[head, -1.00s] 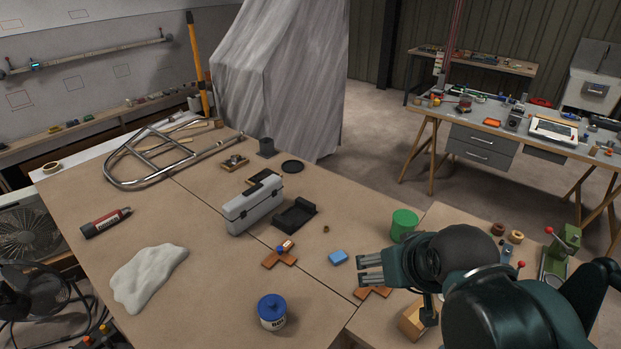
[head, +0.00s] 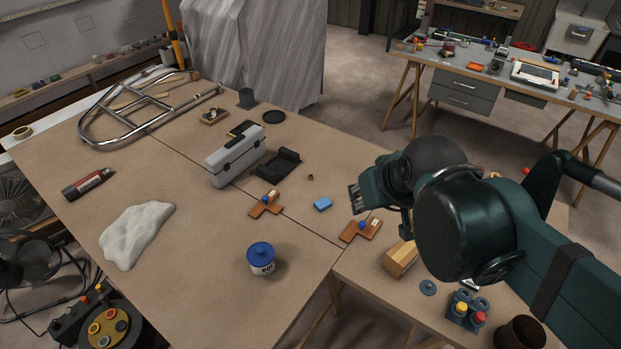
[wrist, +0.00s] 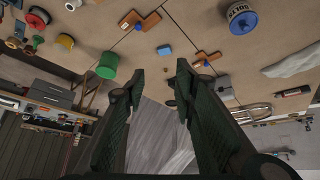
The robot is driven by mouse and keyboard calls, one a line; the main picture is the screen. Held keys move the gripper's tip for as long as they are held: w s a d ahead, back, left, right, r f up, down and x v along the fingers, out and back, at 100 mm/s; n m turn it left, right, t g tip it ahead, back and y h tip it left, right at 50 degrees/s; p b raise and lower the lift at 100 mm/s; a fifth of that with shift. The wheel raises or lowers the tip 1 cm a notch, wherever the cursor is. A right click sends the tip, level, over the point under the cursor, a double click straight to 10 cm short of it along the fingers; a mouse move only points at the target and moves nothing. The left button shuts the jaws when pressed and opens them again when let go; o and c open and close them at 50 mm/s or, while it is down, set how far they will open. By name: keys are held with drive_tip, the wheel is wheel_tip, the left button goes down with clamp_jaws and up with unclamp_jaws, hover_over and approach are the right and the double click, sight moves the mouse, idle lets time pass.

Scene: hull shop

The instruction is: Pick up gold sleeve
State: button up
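A small brownish-gold piece (head: 310,177), which looks like the gold sleeve, stands on the table behind the blue block (head: 322,204). It is too small to make out its details. In the wrist view a tiny dark piece (wrist: 165,69) between the fingertips may be the same one; I cannot tell for sure. My gripper (head: 353,198) is above the table, to the right of the blue block and apart from it. In the wrist view my gripper (wrist: 160,72) has its two fingers spread, with nothing held between them.
A black tray (head: 278,163) and grey toolbox (head: 236,156) stand left of the small piece. Wooden T-shaped pieces (head: 348,236) lie nearby. A blue-lidded pot (head: 261,260) stands toward the front. A green cup (wrist: 107,66) shows in the wrist view.

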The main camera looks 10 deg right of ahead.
drive_tip(key=w+r+n+g, duration=0.2)
drive_tip(key=w+n, duration=0.1)
drive_tip(key=w, duration=1)
drive_tip(key=n+g, duration=0.5)
drive_tip(key=n, duration=0.4)
hover_over(310, 175)
wheel_tip(310, 175, down, 30)
drive_tip(key=shift+r, duration=0.2)
drive_tip(key=shift+s, duration=0.1)
drive_tip(key=shift+f, duration=0.1)
drive_tip(key=shift+f, duration=1.2)
drive_tip(key=shift+f, duration=0.15)
